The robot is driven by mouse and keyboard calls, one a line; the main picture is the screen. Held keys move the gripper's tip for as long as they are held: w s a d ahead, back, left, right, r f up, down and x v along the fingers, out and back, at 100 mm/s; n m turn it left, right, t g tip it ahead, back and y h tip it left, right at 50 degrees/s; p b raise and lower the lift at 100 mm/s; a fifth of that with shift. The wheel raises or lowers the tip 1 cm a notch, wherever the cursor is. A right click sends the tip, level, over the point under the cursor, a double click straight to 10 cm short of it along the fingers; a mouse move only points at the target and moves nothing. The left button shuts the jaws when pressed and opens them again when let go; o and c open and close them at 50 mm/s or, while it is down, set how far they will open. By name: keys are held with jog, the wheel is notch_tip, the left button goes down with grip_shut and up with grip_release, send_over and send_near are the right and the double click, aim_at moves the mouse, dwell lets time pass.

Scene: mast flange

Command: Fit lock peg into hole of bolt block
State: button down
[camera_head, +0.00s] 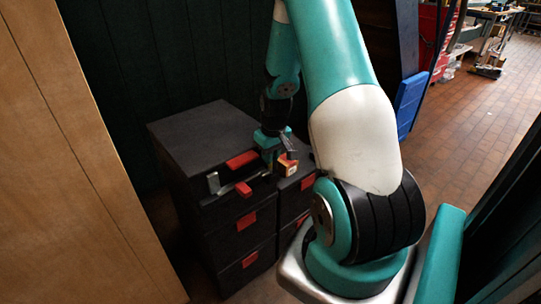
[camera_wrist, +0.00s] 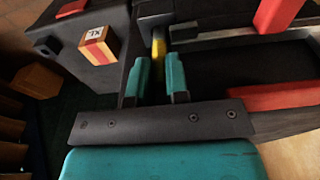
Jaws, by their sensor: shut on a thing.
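In the wrist view my gripper (camera_wrist: 157,67) has its two teal fingers closed around a slim yellow piece, which looks like the lock peg (camera_wrist: 158,46). Its far end reaches up to a grey metal part (camera_wrist: 155,14), which may be the bolt block. I cannot see the hole or tell whether the peg is in it. In the head view my gripper's teal end is at the front top edge of a dark cabinet (camera_head: 200,128), with the fingers and peg too small to make out.
A wooden panel (camera_head: 70,150) stands at the left. Brick floor (camera_head: 470,120) is open at the right.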

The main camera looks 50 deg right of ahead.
jog(key=c, duration=1.1)
grip_release()
notch_tip(320, 180, up, 12)
jog(key=s+p, duration=0.1)
jog(key=p, duration=0.1)
jog(key=w+a+r+n+y, duration=0.1)
jog(key=a+r, duration=0.2)
jog(key=a, duration=0.4)
jog(key=w+a+r+n, duration=0.1)
jog(key=a+r+n, duration=0.1)
jog(key=a, duration=0.5)
jog(key=s+a+r+n+y, duration=0.1)
jog(key=s+a+r+n, duration=0.2)
jog(key=s+a, duration=0.5)
jog(key=s+a+r+n+g+y, duration=0.1)
jog(key=s+a, duration=0.7)
jog(key=a, duration=0.8)
notch_tip(320, 180, up, 4)
jog(key=n+y, duration=0.1)
jog(key=n, duration=0.1)
jog(key=shift+a+f+n+y, duration=0.2)
jog(key=shift+n+y, duration=0.1)
jog(key=shift+n, duration=0.1)
